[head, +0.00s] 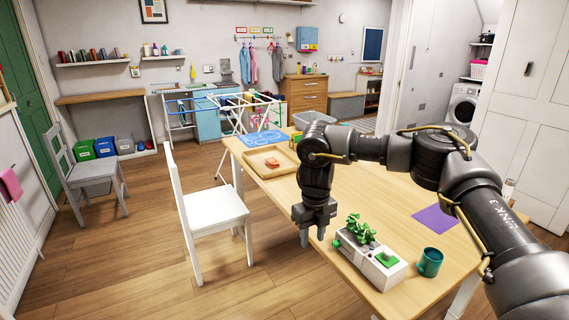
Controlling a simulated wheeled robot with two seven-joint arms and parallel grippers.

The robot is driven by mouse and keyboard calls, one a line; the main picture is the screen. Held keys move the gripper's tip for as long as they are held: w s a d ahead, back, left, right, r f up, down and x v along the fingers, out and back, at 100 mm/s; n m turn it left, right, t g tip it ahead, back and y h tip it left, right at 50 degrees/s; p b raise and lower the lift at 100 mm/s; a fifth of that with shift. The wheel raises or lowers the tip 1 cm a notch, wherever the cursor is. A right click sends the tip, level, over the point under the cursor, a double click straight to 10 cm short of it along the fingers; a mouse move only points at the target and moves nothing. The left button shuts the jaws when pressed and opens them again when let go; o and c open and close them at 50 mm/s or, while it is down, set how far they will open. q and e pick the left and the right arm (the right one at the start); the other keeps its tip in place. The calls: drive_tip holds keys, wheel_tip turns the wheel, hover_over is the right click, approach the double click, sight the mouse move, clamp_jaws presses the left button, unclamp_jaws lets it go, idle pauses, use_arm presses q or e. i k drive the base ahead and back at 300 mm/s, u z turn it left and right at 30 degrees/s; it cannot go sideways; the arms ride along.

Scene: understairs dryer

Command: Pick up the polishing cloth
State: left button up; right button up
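A flat purple square (435,219), which looks like the polishing cloth, lies on the right part of the wooden table (385,197). My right gripper (312,238) points down near the table's left edge, beside a grey planter box. Its fingers look apart with nothing between them. It is well to the left of the purple square, and my forearm arches above and behind that square. My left gripper is not in view.
A wooden tray (257,162) and a blue mat (263,139) lie at the far left. A white chair (213,208) stands left of the table.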

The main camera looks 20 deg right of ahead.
sight(272, 162)
drive_tip(key=i, duration=2.35)
drive_tip(key=z, duration=2.75)
drive_tip(key=i, duration=0.35)
drive_tip(key=u, duration=2.75)
